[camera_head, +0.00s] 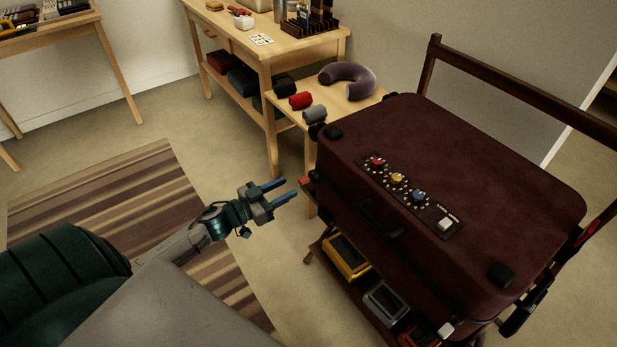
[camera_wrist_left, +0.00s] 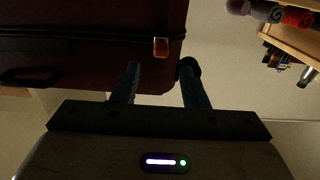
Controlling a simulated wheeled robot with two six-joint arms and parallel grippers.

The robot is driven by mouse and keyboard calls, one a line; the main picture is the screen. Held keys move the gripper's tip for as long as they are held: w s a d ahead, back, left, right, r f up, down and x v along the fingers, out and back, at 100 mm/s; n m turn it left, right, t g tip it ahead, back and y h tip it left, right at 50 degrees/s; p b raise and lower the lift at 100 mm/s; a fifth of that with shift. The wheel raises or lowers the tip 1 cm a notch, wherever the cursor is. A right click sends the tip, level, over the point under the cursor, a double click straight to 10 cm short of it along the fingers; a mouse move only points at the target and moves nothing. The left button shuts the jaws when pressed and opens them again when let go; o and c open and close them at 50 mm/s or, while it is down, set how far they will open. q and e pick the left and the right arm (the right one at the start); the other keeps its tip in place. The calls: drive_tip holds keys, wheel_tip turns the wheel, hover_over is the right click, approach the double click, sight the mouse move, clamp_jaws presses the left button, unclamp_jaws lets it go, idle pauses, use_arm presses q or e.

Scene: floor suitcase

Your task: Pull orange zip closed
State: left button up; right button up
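A dark maroon suitcase (camera_head: 450,170) lies flat with its lid down on a wooden stand. A small orange zip pull (camera_head: 305,181) shows at the suitcase's left corner. In the left wrist view the orange pull (camera_wrist_left: 160,47) hangs at the suitcase edge, a little beyond my fingertips and between their lines. My left gripper (camera_head: 291,187) is open and empty, its two blue fingers pointing at that corner. The fingers (camera_wrist_left: 160,70) also show spread apart in the left wrist view. Most of the zip track is dark and hard to make out. My right gripper is not in view.
A low wooden table with a purple neck pillow (camera_head: 347,78), a red roll (camera_head: 301,100) and a grey roll (camera_head: 314,114) stands behind the corner. Yellow (camera_head: 346,257) and grey cases (camera_head: 385,300) lie under the suitcase. The floor around my left gripper is clear.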

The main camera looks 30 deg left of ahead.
sight(299, 182)
use_arm(q)
drive_tip(key=p+x, duration=0.1)
drive_tip(key=x, duration=0.7)
drive_tip(key=shift+w+d, duration=0.1)
drive_tip(key=shift+w, duration=0.2)
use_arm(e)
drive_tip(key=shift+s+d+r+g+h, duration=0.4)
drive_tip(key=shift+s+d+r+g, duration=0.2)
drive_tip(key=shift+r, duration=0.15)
use_arm(q)
drive_tip(key=shift+c, duration=0.4)
clamp_jaws()
